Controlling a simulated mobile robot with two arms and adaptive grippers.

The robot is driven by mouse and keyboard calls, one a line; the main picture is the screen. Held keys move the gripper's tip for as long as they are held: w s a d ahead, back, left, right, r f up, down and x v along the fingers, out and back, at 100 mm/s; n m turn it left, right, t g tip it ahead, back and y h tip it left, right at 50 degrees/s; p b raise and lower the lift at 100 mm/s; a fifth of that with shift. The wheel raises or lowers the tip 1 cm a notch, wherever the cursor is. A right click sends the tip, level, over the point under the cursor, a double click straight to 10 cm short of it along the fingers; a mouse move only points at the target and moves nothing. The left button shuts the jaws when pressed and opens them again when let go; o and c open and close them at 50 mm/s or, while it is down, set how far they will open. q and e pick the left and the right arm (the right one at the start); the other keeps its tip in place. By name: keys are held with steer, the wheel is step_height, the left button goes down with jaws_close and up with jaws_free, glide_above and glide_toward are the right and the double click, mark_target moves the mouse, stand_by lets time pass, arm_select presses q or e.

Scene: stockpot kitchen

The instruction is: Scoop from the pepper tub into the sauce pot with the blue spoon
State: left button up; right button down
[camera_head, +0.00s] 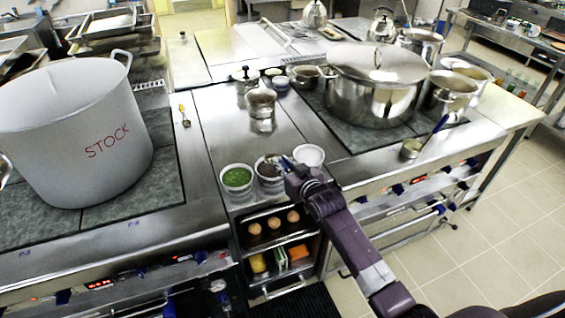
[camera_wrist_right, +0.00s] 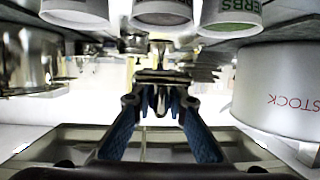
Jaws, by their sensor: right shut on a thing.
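My right gripper (camera_head: 280,164) is shut on the blue spoon, low over the pepper tub (camera_head: 266,178), the middle of three white tubs. The spoon is mostly hidden by the gripper; only a small bluish bit shows at its tip, and I cannot tell whether its bowl is in the tub or loaded. In the right wrist view the fingers (camera_wrist_right: 160,106) close on a thin thing, with the tubs upside down at the top. Small steel pots stand behind, one at the counter's middle (camera_head: 261,113) and one by the big pot (camera_head: 303,82); I cannot tell which is the sauce pot. My left gripper is out of view.
A herb tub (camera_head: 237,190) and a pale tub (camera_head: 309,155) flank the pepper tub. A large stock pot (camera_head: 75,140) stands left, a lidded steel pot (camera_head: 370,100) right. Counter between is partly clear.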

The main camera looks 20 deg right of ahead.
steer(key=shift+f+b, duration=2.15)
steer(key=shift+f, duration=1.05)
steer(key=shift+w, duration=0.2)
steer(key=shift+w+a, duration=0.1)
steer(key=shift+w, duration=0.25)
steer(key=shift+r, duration=0.15)
